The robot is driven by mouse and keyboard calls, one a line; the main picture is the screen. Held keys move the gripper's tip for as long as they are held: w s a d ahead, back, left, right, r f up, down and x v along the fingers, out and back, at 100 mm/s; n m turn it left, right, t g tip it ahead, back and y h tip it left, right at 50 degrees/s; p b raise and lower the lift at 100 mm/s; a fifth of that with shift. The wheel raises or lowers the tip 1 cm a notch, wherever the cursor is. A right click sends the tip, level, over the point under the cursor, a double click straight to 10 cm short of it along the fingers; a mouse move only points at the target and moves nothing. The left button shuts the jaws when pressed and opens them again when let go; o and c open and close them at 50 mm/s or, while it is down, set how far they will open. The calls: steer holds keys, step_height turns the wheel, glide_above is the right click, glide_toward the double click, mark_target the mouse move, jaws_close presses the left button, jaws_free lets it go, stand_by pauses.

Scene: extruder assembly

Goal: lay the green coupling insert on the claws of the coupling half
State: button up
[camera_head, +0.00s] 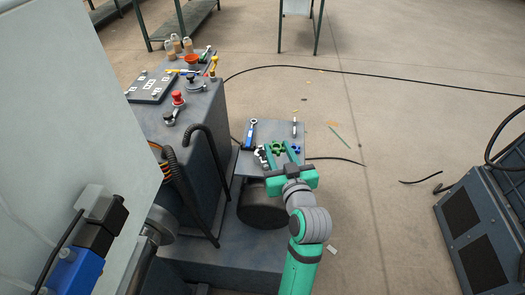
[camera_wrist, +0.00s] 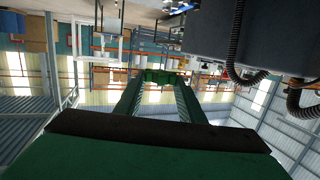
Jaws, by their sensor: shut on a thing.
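My gripper (camera_head: 279,148) is shut on the green coupling insert (camera_head: 278,147), a small lobed piece, and its green fingers point away over the small grey table. In the wrist view the insert (camera_wrist: 160,76) sits between the two fingertips (camera_wrist: 160,82), with a far-off hall behind it. A small white and dark part (camera_head: 261,156) is just left of the fingers and a small blue part (camera_head: 295,149) just right. I cannot tell which part is the coupling half, and no claws can be made out. How high the insert is above the table is unclear.
The grey table (camera_head: 275,128) also bears a blue-handled tool (camera_head: 250,134) and a small upright piece (camera_head: 294,128). The machine body (camera_head: 190,150) with black hoses (camera_head: 206,165) stands close on the left. Open floor (camera_head: 380,130) lies to the right.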

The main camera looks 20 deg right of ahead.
steer(key=shift+n+y, duration=0.4)
steer(key=shift+w+d+f, duration=0.2)
steer(key=shift+w+f, duration=1.8)
steer(key=shift+w+d+f, duration=0.15)
steer(key=shift+w+f, duration=1.8)
steer(key=shift+f, duration=0.1)
steer(key=shift+w+d+f, duration=0.2)
steer(key=shift+w+f, duration=1.8)
steer(key=shift+f, duration=0.35)
steer(key=o, duration=1)
